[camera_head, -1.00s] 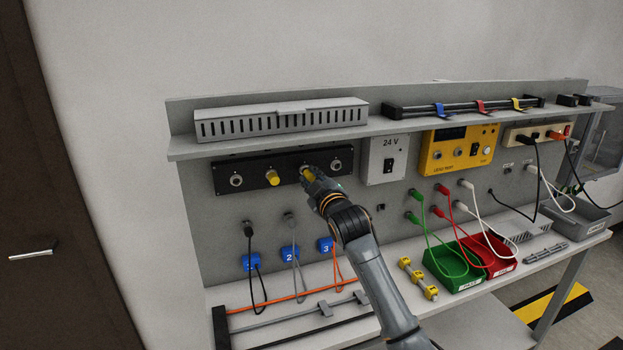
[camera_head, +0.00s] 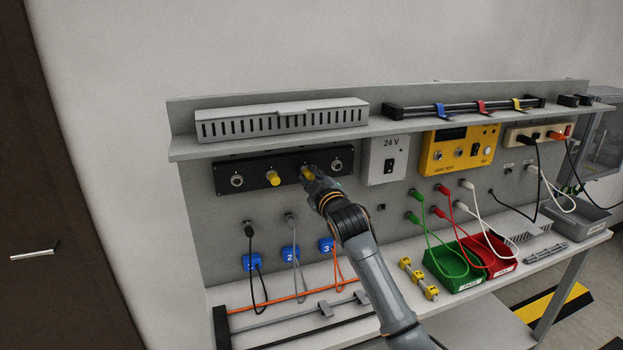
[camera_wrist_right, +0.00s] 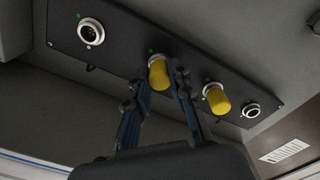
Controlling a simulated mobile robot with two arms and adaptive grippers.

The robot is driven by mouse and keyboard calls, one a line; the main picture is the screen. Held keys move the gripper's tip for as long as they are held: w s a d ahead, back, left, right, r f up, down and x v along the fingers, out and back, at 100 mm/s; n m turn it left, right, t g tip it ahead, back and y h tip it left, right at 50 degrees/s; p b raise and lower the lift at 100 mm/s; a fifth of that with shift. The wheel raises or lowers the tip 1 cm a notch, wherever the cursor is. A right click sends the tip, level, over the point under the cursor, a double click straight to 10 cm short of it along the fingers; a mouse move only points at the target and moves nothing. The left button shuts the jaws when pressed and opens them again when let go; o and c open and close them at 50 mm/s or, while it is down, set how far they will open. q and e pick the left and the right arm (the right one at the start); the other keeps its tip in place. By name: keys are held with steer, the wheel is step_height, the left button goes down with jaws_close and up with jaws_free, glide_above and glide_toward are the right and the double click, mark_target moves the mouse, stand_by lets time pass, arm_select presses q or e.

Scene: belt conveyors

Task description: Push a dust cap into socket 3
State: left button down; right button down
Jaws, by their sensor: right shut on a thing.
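A black panel (camera_head: 253,179) with a row of four sockets is on the back wall under the shelf. The first socket (camera_head: 237,181) and the fourth socket (camera_head: 337,165) are uncovered. A yellow dust cap (camera_head: 273,178) sits on the second; it also shows in the right wrist view (camera_wrist_right: 217,99). My right gripper (camera_wrist_right: 163,78) is shut on this cap (camera_wrist_right: 157,72), one finger on each side. The cap appears against the panel; its depth cannot be told. My left gripper is out of view.
A slotted grey duct (camera_head: 280,122) lies on the shelf above. A 24 V box (camera_head: 384,158) is right of the panel. Cables hang below over blue numbered blocks (camera_head: 289,254). Yellow pieces (camera_head: 418,279) and green and red bins (camera_head: 455,274) stand on the bench.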

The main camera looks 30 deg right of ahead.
steer(key=shift+w, duration=0.1)
steer(key=c, duration=1.1)
jaws_free()
steer(key=v, duration=1.2)
